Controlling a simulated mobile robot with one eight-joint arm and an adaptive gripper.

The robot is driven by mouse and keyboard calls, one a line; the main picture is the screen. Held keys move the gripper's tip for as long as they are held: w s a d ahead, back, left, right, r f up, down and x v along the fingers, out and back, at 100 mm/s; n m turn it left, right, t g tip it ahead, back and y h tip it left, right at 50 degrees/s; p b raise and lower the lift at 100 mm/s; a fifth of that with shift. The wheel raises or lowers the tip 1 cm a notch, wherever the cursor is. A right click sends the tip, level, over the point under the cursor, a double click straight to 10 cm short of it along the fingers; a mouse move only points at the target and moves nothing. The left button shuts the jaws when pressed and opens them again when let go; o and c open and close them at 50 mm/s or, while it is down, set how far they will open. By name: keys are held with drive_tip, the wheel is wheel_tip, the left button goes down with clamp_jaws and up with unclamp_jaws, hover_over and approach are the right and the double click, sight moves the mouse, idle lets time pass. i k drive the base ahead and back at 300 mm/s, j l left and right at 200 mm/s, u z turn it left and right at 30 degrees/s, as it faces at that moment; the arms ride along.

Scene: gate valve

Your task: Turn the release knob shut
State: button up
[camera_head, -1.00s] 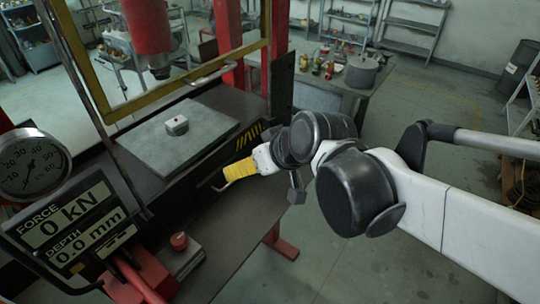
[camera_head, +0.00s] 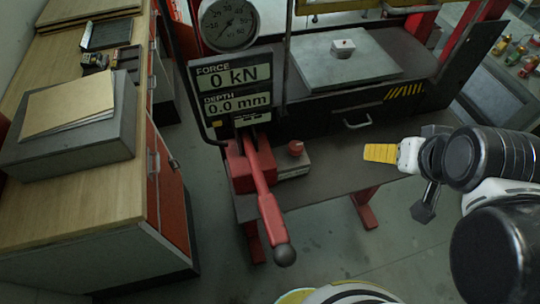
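The release knob (camera_head: 296,148) is a small red round knob on top of a low grey block (camera_head: 294,165). It sits beside the red pump body (camera_head: 252,165) with its long red lever (camera_head: 268,205). My gripper (camera_head: 368,153) has yellow fingers that point left toward the knob. It is to the right of the knob with a clear gap and touches nothing visible. The fingers overlap in this view, so I cannot tell their opening. The knob is in plain view; its turn position cannot be read.
The lever ends in a dark ball (camera_head: 284,254) in front of the press. The display (camera_head: 234,92) reads 0 kN and 0.0 mm under a round gauge (camera_head: 229,24). A drawer-like handle (camera_head: 357,122) is above my gripper. A wooden workbench (camera_head: 90,195) stands at left.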

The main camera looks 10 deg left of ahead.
sight(295, 147)
drive_tip(key=u, duration=1.1)
drive_tip(key=l+z, duration=0.1)
drive_tip(key=z, duration=0.15)
